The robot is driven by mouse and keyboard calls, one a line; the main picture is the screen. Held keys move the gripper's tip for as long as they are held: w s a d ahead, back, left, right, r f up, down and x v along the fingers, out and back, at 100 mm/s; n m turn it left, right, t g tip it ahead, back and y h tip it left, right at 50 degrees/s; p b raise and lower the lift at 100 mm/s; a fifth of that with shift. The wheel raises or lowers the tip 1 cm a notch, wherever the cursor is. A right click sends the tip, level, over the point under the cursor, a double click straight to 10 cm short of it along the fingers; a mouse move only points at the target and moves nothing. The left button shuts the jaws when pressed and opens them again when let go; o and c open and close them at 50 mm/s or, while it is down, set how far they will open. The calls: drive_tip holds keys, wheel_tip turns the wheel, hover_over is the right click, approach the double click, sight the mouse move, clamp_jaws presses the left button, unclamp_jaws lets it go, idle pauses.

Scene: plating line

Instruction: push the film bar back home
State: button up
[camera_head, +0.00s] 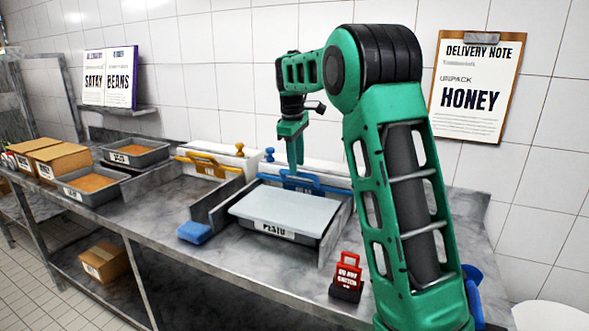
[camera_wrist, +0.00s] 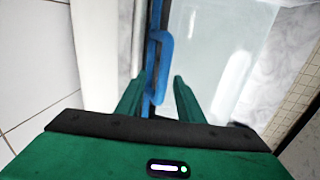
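The blue film bar (camera_head: 315,187) with its raised handle lies across the back of the bay, behind the pesto tray (camera_head: 275,231). In the wrist view the bar (camera_wrist: 155,60) runs away from me, its loop handle ahead of the fingers. My gripper (camera_head: 294,170) points down over the bar near its handle. In the wrist view my gripper (camera_wrist: 158,82) has its fingers apart, with the blue bar showing between them; I cannot tell whether they touch it. A pale, smooth sheet (camera_head: 286,207) covers the pesto tray; it also shows in the wrist view (camera_wrist: 215,50).
A yellow bar (camera_head: 207,162) with a handle sits at a similar bay to the left. A blue block (camera_head: 194,232) lies beside the pesto bay. A red sign (camera_head: 348,272) stands near the counter's front. Two filled trays (camera_head: 136,153) (camera_head: 92,183) stand further left.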

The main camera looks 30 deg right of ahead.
wheel_tip(320, 180, up, 8)
drive_tip(key=a, duration=0.1)
drive_tip(key=shift+s+r, duration=0.2)
drive_tip(key=shift+s, duration=0.2)
drive_tip(key=shift+a, duration=0.1)
